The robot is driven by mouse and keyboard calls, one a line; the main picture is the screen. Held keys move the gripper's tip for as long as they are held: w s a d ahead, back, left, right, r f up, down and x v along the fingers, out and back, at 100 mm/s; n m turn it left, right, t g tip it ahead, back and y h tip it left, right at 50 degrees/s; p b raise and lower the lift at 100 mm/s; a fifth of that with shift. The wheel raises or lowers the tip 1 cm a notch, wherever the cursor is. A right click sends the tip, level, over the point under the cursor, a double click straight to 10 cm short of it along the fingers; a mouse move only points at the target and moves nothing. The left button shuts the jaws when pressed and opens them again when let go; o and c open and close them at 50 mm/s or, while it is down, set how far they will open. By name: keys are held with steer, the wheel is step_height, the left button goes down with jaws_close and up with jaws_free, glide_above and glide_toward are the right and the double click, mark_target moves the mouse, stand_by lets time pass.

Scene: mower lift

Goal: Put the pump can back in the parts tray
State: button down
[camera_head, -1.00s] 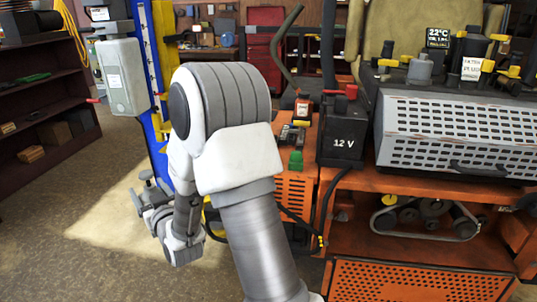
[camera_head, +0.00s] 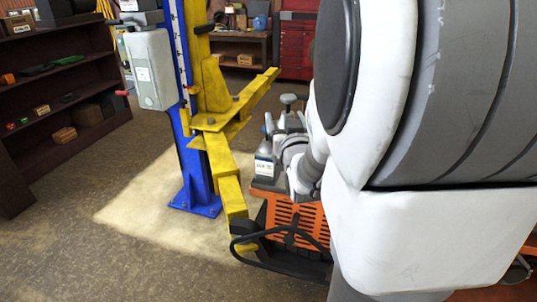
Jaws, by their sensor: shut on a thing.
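I cannot make out the parts tray in this view.
A blue lift post (camera_head: 198,180) with yellow arms (camera_head: 222,165) stands close left of the gripper. A black bar frame (camera_head: 285,262) juts out from the orange machine. Shelves (camera_head: 60,95) stand at left, a red cabinet (camera_head: 297,45) behind. The floor at lower left is clear.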

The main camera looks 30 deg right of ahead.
steer(key=shift+s+d+r, duration=0.2)
steer(key=shift+d+r, duration=0.3)
steer(key=shift+d, duration=0.1)
steer(key=shift+w+d+f, duration=0.15)
steer(key=shift+d, duration=0.1)
steer(key=w+d+f+p, duration=0.2)
steer(key=w+d+f, duration=0.5)
steer(key=f, duration=0.3)
steer(key=shift+w+d+f, duration=0.3)
steer(key=shift+w+d, duration=0.05)
steer(key=shift+w, duration=0.05)
steer(key=shift+f+b, duration=0.6)
steer(key=shift+b, duration=0.3)
jaws_free()
steer(key=shift+f, duration=0.1)
